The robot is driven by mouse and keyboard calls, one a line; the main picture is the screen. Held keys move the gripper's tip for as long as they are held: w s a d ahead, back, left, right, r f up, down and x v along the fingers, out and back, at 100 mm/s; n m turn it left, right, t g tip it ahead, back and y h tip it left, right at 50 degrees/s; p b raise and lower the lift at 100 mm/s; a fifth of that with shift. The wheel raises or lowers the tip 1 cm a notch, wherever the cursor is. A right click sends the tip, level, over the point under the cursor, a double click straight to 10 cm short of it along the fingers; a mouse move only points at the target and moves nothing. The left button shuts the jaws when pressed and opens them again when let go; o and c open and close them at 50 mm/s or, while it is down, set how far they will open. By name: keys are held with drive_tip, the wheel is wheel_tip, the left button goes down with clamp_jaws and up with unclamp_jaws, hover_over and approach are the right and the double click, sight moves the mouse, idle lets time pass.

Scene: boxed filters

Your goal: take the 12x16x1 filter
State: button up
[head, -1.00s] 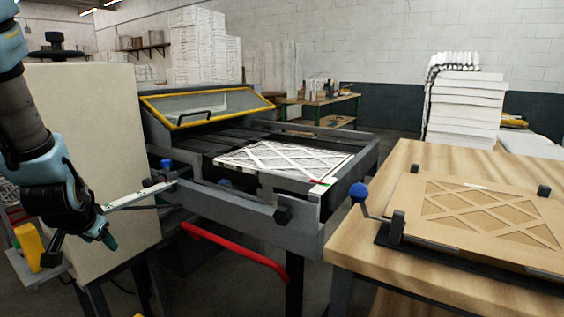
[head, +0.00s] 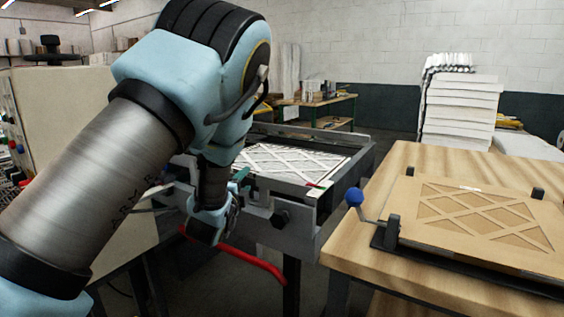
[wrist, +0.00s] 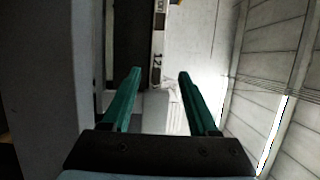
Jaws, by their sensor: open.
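A white filter with a diagonal lattice face (head: 296,160) lies flat in the grey machine frame (head: 345,185), its near-left part hidden behind my arm. A small red and green mark shows at its near-right corner. My gripper (head: 240,178) is in front of the machine's near edge, by the filter's left side, mostly masked by its own wrist. In the wrist view my gripper (wrist: 158,74) is open, its two teal fingers apart with nothing between them. Beyond the fingertips, a white edge strip (wrist: 158,45) printed "12" shows; the rest of the label is not readable.
A wooden table (head: 350,245) on the right carries a brown cardboard lattice panel (head: 475,222) in a black fixture with a blue-knobbed lever (head: 355,194). A red bar (head: 250,262) runs below the machine's front. A beige cabinet (head: 55,110) stands left; stacked white filters (head: 460,105) stand behind.

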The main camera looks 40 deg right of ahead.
sight(253, 176)
drive_tip(key=p+x, duration=0.1)
drive_tip(key=x, duration=0.1)
drive_tip(key=p+x, duration=0.1)
drive_tip(key=x, duration=0.1)
drive_tip(key=p+x, duration=0.1)
drive_tip(key=x, duration=0.2)
drive_tip(key=shift+d+f, duration=0.2)
drive_tip(key=shift+f, duration=0.05)
clamp_jaws()
idle(0.5)
